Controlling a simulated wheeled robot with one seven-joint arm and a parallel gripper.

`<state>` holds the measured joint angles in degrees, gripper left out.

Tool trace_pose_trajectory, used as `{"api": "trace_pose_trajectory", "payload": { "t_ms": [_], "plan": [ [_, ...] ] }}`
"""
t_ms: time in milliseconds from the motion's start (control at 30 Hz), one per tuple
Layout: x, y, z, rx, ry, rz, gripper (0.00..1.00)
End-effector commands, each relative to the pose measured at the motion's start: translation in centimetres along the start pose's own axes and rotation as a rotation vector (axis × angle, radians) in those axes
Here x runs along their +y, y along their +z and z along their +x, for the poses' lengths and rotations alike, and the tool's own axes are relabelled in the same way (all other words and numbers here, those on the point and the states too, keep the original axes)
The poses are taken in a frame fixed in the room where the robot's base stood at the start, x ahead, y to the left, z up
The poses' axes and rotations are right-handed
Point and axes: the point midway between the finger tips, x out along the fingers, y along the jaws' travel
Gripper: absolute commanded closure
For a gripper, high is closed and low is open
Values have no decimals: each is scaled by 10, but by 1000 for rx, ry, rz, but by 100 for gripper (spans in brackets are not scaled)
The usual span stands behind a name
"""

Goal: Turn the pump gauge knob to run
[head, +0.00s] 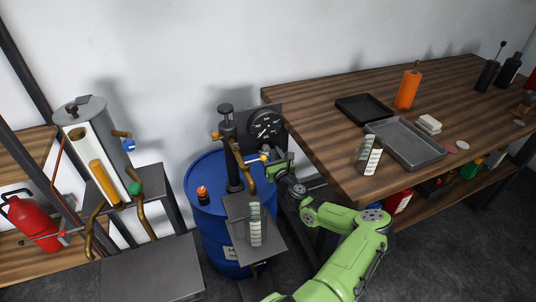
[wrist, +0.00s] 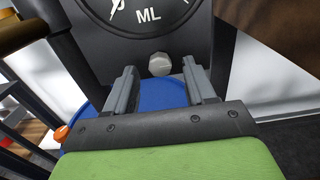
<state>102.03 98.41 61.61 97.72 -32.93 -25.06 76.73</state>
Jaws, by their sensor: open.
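The pump gauge (head: 265,124) is a round black dial with white marks on a dark plate, behind the blue drum (head: 207,222). In the wrist view the lower part of its dial (wrist: 147,15) shows the letters ML. A small pale grey knob (wrist: 159,64) sits just under the dial. My gripper (wrist: 160,75) is open, its two grey fingers pointing at the plate, one on each side of the knob in the picture. I cannot tell if they touch it. In the head view my gripper (head: 270,154) is just below the dial and hides most of that area.
A hand pump (head: 228,150) with a brown spout stands on the drum, left of my gripper. A small shelf with a glass (head: 255,224) stands in front of the drum. The wooden table (head: 330,150) is close on the right, with trays and a glass near its edge.

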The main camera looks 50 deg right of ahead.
Motion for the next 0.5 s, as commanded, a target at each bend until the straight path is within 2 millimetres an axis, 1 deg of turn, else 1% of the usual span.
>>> {"api": "trace_pose_trajectory", "payload": {
  "t_ms": [33, 133, 233, 400, 433, 500],
  "plan": [
    [0, -2, 8, -2, 1, -3, 45],
    [0, -1, 19, -1, 1, -2, 45],
    [0, 0, 22, 1, 1, 0, 45],
    [0, 0, 22, 0, 1, 0, 45],
    [0, 0, 22, 0, 1, 0, 47],
    [0, 0, 22, 0, 1, 0, 58]
  ]
}}
